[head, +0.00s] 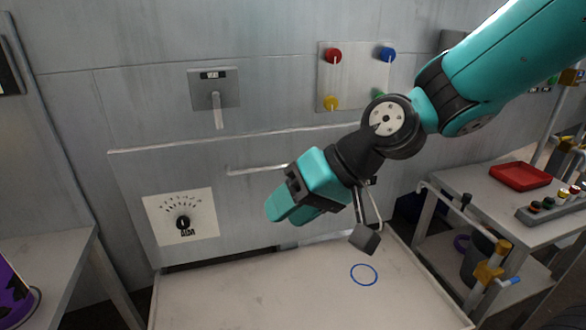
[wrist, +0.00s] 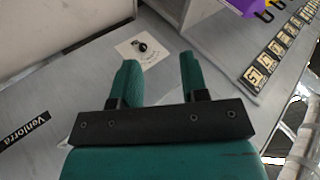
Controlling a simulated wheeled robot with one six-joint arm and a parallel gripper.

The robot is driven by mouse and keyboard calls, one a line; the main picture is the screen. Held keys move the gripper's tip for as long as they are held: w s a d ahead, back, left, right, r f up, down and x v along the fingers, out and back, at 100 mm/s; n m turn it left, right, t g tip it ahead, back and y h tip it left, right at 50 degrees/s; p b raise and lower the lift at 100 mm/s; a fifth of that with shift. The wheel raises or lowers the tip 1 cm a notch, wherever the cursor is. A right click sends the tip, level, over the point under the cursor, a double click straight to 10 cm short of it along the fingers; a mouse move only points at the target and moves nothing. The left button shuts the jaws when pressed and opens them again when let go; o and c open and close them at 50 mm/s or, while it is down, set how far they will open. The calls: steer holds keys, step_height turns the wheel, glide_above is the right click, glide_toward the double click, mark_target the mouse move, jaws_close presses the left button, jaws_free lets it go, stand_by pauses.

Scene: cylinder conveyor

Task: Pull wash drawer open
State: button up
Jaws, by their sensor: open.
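In the head view a wide grey panel with a raised outline (head: 130,172) stands in the wall; I take it for the drawer front, though no readable label confirms this. A pale bar handle (head: 255,170) runs across its upper part, and its right portion is hidden behind my arm. My gripper (head: 287,213) points down and left, just below the handle in the picture. Whether it touches the panel cannot be told. In the wrist view my gripper (wrist: 159,62) shows two green fingers well apart with nothing between them.
A dial plate (head: 182,218) sits left of my gripper. Above are a lever plate (head: 230,88) and a panel of coloured knobs (head: 346,70). A pale rimmed surface (head: 250,298) with a blue ring lies below. A cart with a red tray (head: 520,176) stands right.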

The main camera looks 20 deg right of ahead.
steer(key=w+d+f+m+t+h+b, duration=0.1)
steer(key=w+d+f+m+t, duration=0.5)
steer(key=w+d+m, duration=0.4)
steer(key=w+d+f+m+t+h+b, duration=0.1)
steer(key=w+d+f+m+t+h, duration=0.1)
steer(key=w+d+f+m+t, duration=0.75)
steer(key=n+g+p, duration=0.3)
steer(key=g+p, duration=0.1)
steer(key=p, duration=0.1)
glide_toward(267, 159)
steer(key=shift+m+t+y, duration=0.25)
steer(key=shift+y, duration=0.05)
steer(key=w+f, duration=0.1)
steer(key=w+d+f, duration=0.1)
steer(key=w, duration=0.1)
steer(key=w+f, duration=0.1)
steer(key=shift+w+d, duration=0.2)
steer(key=shift+w, duration=0.05)
jaws_close()
